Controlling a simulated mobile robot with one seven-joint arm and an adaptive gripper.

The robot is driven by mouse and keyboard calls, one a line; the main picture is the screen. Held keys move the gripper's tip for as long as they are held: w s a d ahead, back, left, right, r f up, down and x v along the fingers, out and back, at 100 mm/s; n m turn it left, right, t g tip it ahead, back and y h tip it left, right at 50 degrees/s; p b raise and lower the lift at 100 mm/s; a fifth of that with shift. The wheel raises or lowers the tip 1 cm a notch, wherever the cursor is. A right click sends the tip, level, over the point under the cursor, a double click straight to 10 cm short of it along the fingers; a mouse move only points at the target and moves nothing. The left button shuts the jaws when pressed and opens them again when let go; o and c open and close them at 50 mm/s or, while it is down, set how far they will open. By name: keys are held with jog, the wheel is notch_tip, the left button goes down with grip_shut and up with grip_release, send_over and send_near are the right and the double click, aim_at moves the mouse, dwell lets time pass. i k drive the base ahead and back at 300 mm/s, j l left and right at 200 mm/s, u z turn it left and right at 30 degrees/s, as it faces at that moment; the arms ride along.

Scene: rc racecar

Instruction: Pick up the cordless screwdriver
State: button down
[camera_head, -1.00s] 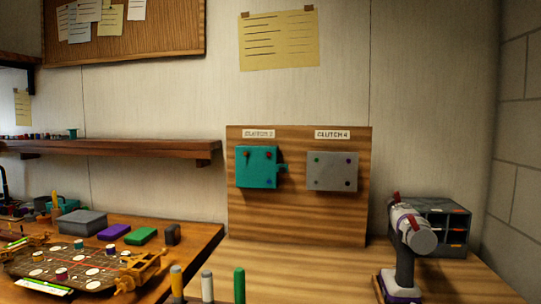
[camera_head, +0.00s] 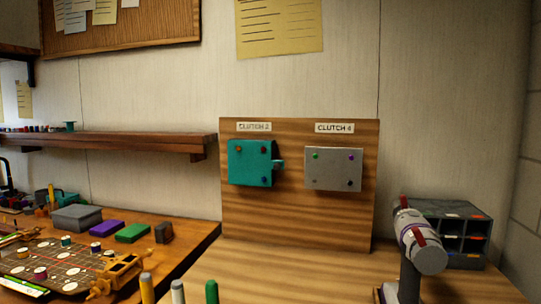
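The cordless screwdriver (camera_head: 416,240) stands upright at the lower right of the head view, on the wooden bench. It has a grey-white barrel with red parts and a dark grey handle; its base is cut off by the bottom edge. My gripper is not in view, so its state and its distance from the screwdriver do not show.
A dark drawer organizer (camera_head: 462,215) stands close behind the screwdriver. A wooden board (camera_head: 300,225) holds a teal plate (camera_head: 248,163) and a grey plate (camera_head: 333,169). Several upright pegs (camera_head: 211,292) stand at the front. The bench between (camera_head: 290,275) is clear.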

aim_at(407, 292)
jog(key=l+z, duration=0.15)
jog(key=z, duration=1.5)
jog(key=i+u, duration=0.1)
jog(key=i, duration=0.35)
